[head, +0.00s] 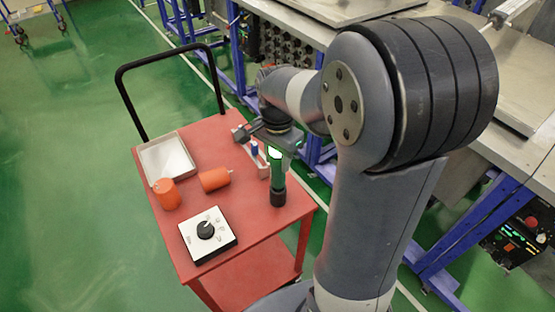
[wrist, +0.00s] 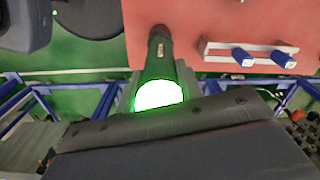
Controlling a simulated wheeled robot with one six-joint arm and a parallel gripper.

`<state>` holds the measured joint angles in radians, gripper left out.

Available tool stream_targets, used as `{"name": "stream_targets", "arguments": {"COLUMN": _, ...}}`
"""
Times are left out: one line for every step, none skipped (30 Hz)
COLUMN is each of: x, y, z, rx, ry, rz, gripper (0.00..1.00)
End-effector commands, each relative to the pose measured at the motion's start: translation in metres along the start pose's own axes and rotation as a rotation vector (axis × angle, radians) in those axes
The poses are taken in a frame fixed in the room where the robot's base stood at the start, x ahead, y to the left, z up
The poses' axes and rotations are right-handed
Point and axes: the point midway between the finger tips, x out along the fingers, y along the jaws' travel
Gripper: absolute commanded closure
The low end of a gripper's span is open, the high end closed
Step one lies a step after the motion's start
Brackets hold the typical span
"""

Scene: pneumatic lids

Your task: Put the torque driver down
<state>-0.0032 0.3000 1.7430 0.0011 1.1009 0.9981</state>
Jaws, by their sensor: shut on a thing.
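The torque driver (head: 277,178) is green and black with a glowing green band near its top. My gripper (head: 272,142) is shut on its upper part and holds it roughly upright, black end down, over the right side of the red cart top (head: 225,140). I cannot tell whether its lower end touches the cart. In the wrist view the driver (wrist: 160,58) points away from the camera, its lit end close to the dark gripper (wrist: 165,120).
A pale rack (head: 264,170) with blue pieces stands just beside the driver. Bare red surface lies between the box and the driver.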

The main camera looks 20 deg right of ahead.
Motion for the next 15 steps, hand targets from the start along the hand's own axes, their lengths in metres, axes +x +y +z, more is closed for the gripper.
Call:
{"name": "stream_targets", "arguments": {"x": 0.0045, "y": 0.0000, "z": 0.0000, "rx": 0.000, "ry": 0.000, "rz": 0.000, "gripper": 1.00}}
{"name": "stream_targets", "arguments": {"x": 0.0064, "y": 0.0001, "z": 0.0001, "rx": 0.000, "ry": 0.000, "rz": 0.000, "gripper": 1.00}}
{"name": "stream_targets", "arguments": {"x": 0.0079, "y": -0.0001, "z": 0.0000, "rx": 0.000, "ry": 0.000, "rz": 0.000, "gripper": 1.00}}
{"name": "stream_targets", "arguments": {"x": 0.0083, "y": -0.0002, "z": -0.0001, "rx": 0.000, "ry": 0.001, "rz": -0.001, "gripper": 1.00}}
{"name": "stream_targets", "arguments": {"x": 0.0084, "y": -0.0003, "z": -0.0002, "rx": 0.000, "ry": 0.001, "rz": -0.002, "gripper": 1.00}}
{"name": "stream_targets", "arguments": {"x": 0.0082, "y": -0.0004, "z": -0.0002, "rx": 0.000, "ry": 0.001, "rz": -0.002, "gripper": 1.00}}
{"name": "stream_targets", "arguments": {"x": 0.0081, "y": -0.0004, "z": -0.0002, "rx": 0.000, "ry": 0.001, "rz": -0.002, "gripper": 1.00}}
{"name": "stream_targets", "arguments": {"x": 0.0080, "y": -0.0004, "z": -0.0002, "rx": 0.000, "ry": 0.001, "rz": -0.002, "gripper": 1.00}}
{"name": "stream_targets", "arguments": {"x": 0.0080, "y": -0.0004, "z": -0.0002, "rx": 0.000, "ry": 0.001, "rz": -0.002, "gripper": 1.00}}
{"name": "stream_targets", "arguments": {"x": 0.0081, "y": -0.0004, "z": -0.0002, "rx": 0.000, "ry": 0.001, "rz": -0.002, "gripper": 1.00}}
{"name": "stream_targets", "arguments": {"x": 0.0084, "y": -0.0003, "z": -0.0002, "rx": 0.000, "ry": 0.001, "rz": -0.002, "gripper": 1.00}}
{"name": "stream_targets", "arguments": {"x": 0.0095, "y": -0.0003, "z": -0.0002, "rx": 0.000, "ry": 0.001, "rz": -0.002, "gripper": 1.00}}
{"name": "stream_targets", "arguments": {"x": 0.0106, "y": -0.0003, "z": -0.0002, "rx": 0.000, "ry": 0.001, "rz": -0.002, "gripper": 1.00}}
{"name": "stream_targets", "arguments": {"x": 0.0117, "y": -0.0004, "z": -0.0002, "rx": 0.000, "ry": 0.001, "rz": -0.002, "gripper": 1.00}}
{"name": "stream_targets", "arguments": {"x": 0.0120, "y": 0.0000, "z": 0.0000, "rx": 0.000, "ry": 0.000, "rz": -0.001, "gripper": 0.64}}
